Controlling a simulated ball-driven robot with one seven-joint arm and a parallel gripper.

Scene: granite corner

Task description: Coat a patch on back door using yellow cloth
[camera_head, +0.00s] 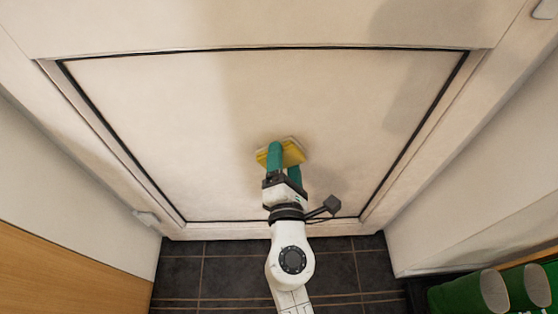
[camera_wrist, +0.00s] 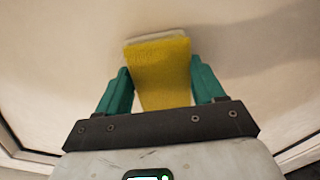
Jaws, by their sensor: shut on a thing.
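The yellow cloth (camera_head: 291,153) is between the green fingers of my gripper (camera_head: 284,160), at the lower middle of the door panel. In the wrist view the yellow cloth (camera_wrist: 160,72) spans the space between the two fingers of my gripper (camera_wrist: 162,82). A pale edge shows at the far end of the cloth. The cloth is against or very close to the cream back door (camera_head: 180,110); I cannot tell if it touches. The door has a black border line around its panel. No distinct patch stands out on the door; only soft shadows show.
Dark floor tiles (camera_head: 222,270) lie below the door. A wooden surface (camera_head: 60,270) is at the lower left. Green objects with grey ends (camera_head: 455,295) are at the lower right. Pale walls stand on both sides. The panel around my gripper is clear.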

